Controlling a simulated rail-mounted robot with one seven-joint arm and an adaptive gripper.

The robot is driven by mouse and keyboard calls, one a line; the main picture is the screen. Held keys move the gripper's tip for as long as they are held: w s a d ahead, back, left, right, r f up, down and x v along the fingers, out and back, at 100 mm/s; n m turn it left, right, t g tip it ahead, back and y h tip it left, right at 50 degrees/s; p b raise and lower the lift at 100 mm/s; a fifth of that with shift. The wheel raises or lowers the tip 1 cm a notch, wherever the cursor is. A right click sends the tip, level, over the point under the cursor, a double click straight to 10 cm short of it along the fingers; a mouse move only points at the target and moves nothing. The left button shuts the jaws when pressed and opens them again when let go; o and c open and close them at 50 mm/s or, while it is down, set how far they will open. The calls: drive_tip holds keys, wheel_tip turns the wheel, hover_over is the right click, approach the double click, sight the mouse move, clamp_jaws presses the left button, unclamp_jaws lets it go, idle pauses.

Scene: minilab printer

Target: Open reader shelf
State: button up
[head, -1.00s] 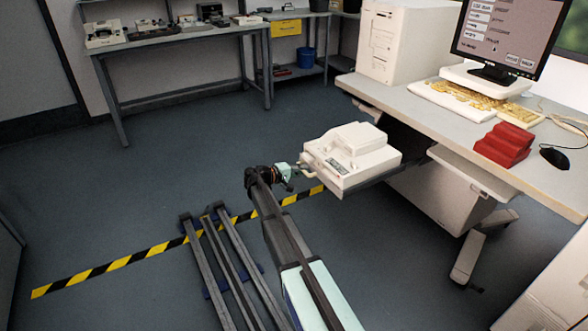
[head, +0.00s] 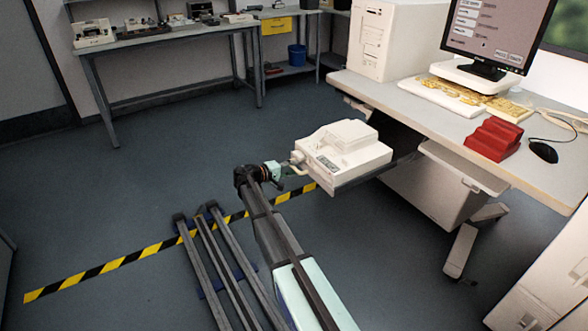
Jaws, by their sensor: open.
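The reader (head: 352,144), a white box-like device with a small panel on its front, rests on a thin dark shelf (head: 378,177). The shelf stands out from under the desk's left side. A pale handle (head: 297,170) juts from the reader's front left side. My gripper (head: 291,163) is open at this handle, its fingers just left of the reader. The fingers are small here, and I cannot tell whether they touch or surround the handle.
The desk (head: 450,130) carries a white computer case (head: 382,40), a monitor (head: 490,30), a red stepped block (head: 494,139) and a mouse (head: 543,152). A grey side table (head: 165,43) with devices stands at the back left.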

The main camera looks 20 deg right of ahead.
drive_tip(key=v, duration=1.1)
drive_tip(key=shift+a, duration=0.25)
drive_tip(key=shift+w, duration=0.1)
